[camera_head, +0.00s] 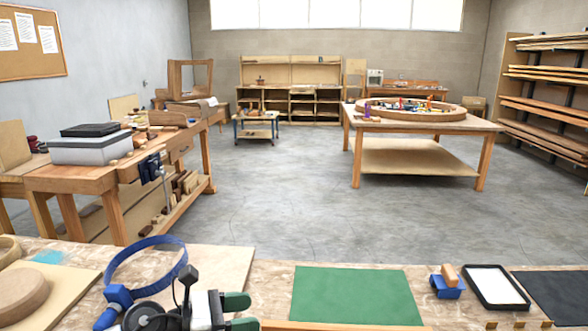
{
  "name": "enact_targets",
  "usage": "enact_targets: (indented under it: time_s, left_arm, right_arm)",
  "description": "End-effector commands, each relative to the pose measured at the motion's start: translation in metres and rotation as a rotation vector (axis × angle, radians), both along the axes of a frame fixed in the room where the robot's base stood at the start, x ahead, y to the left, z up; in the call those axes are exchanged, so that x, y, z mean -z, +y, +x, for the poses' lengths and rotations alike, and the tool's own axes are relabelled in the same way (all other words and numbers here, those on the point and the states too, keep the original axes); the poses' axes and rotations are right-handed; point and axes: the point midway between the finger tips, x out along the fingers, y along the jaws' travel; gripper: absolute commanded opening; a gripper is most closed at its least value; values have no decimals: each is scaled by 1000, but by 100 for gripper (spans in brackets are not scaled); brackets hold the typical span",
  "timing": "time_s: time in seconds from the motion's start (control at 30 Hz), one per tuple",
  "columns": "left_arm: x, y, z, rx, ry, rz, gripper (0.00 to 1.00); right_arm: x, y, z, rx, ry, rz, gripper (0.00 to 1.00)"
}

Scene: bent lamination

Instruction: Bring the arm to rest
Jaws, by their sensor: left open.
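My left gripper (241,313) is at the bottom of the head view, over the near workbench (262,280). Its two green-tipped fingers are apart, and I see nothing between them. Part of my black wrist shows to the left of the fingers. A blue band loop (178,269) with a blue handle stands just left of the gripper; I cannot tell whether they touch. A green mat (355,295) lies to the right, apart from the fingers. My right gripper is not in view.
A wooden disc (20,294) lies at the bench's left end. A blue-and-wood tool (447,283), a black-rimmed tray (492,287) and a dark mat (560,295) lie at the right. Beyond are a left bench (75,178), a table (415,125) and open floor (275,190).

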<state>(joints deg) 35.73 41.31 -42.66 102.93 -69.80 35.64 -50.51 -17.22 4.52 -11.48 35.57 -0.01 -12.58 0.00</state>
Motion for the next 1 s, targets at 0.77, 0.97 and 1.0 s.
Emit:
enact_targets:
  time_s: [0.77, 0.97, 1.0]
  left_arm:
    - [133, 112, -132, -1488, 1607, -2011, 62]
    - [169, 117, -201, 1608, -1556, 1864, 62]
    - [173, 117, -214, 1598, -1515, 1804, 62]
  right_arm:
    - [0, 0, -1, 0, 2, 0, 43]
    - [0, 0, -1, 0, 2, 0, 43]
    - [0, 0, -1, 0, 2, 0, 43]
